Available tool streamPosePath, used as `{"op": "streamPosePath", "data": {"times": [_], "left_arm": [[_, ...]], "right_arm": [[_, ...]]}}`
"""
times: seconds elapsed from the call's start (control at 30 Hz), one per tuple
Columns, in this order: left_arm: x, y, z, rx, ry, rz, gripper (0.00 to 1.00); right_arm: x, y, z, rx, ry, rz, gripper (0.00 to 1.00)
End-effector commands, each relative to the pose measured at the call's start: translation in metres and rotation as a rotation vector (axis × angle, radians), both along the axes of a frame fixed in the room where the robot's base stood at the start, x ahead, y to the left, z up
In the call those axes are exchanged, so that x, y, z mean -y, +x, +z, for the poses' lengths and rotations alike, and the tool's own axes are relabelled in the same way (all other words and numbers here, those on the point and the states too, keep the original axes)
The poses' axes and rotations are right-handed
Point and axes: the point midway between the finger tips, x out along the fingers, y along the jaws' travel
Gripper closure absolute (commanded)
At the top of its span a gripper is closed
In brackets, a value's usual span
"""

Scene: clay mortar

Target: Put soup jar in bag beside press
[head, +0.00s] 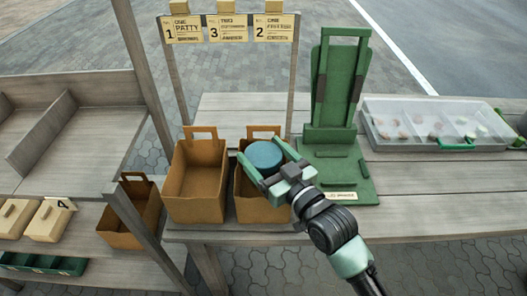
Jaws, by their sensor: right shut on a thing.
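A soup jar (264,155) with a round blue top is in the grip of my right gripper (268,168). The gripper is shut on it, over the opening of the brown bag (262,211) directly left of the green press (336,125). The jar's lower part is hidden by the gripper and the bag, so I cannot tell how deep it sits. A second brown bag (196,192) stands left of that one on the table and looks empty. My left gripper does not show.
A third brown bag (128,213) stands lower left by the shelf. A clear-lidded case (437,124) lies right of the press. Numbered signs (228,29) hang on a frame behind the bags. The wooden table (430,190) is bare at front right.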

Motion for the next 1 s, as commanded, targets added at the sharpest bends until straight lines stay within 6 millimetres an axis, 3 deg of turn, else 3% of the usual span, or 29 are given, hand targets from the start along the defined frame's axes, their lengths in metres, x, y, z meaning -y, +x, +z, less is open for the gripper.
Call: {"op": "streamPosePath", "data": {"times": [0.27,0.3,0.37,0.63,0.77,1.0], "left_arm": [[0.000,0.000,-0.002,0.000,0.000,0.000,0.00],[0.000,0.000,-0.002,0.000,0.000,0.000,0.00],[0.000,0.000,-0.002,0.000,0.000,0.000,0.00],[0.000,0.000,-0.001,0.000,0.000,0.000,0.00],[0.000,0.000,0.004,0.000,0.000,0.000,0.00],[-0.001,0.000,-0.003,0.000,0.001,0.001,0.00]], "right_arm": [[0.000,0.000,-0.005,0.002,0.002,0.000,0.94],[0.000,0.000,-0.006,0.000,0.000,0.000,0.16],[0.000,0.000,-0.006,0.000,0.000,0.000,0.00],[0.000,0.000,-0.004,0.000,0.000,0.000,0.00],[0.000,0.000,0.010,0.004,0.001,0.000,0.00],[0.029,-0.043,0.004,-0.001,-0.004,-0.001,0.00]]}}
